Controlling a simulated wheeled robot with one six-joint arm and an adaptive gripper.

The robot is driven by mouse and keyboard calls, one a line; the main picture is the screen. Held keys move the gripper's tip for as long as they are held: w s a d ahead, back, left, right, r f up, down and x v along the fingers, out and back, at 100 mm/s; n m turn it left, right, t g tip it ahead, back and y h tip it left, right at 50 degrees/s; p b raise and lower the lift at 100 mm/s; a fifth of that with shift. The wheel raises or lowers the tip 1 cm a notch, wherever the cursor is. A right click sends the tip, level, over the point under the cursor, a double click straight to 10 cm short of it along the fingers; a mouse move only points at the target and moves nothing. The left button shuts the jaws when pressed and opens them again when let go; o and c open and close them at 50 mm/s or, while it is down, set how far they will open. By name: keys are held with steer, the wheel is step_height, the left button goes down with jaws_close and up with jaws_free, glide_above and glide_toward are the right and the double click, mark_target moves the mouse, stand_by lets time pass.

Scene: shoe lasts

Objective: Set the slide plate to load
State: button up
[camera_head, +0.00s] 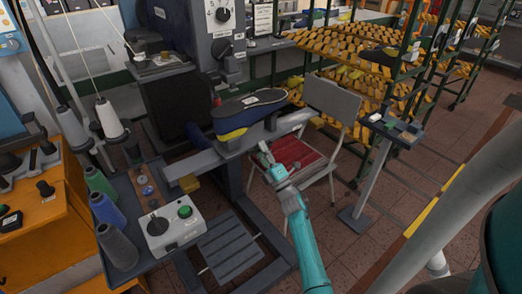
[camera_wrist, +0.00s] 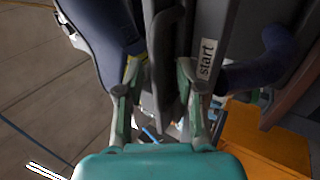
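The slide plate, a grey flat bar (camera_head: 240,141), runs across the front of the machine in the camera_head view. A dark blue shoe last with a yellow underside (camera_head: 250,107) lies above it. My gripper (camera_head: 264,153) is at the front edge of the bar, right of its middle. In the camera_wrist view my gripper (camera_wrist: 160,72) has its fingers apart on either side of a dark upright handle-like part (camera_wrist: 163,60). I cannot tell whether the fingers touch it. A white label reading "start" (camera_wrist: 206,59) is on the grey bar to the right.
A control box with a green button (camera_head: 172,228) and thread cones (camera_head: 108,211) stand at the lower left. A red-seated chair (camera_head: 297,154) is behind my arm. A small stand (camera_head: 392,128) and racks of yellow lasts (camera_head: 350,75) are at the right.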

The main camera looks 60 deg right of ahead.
steer(key=shift+w, duration=0.1)
jaws_close()
stand_by(0.3)
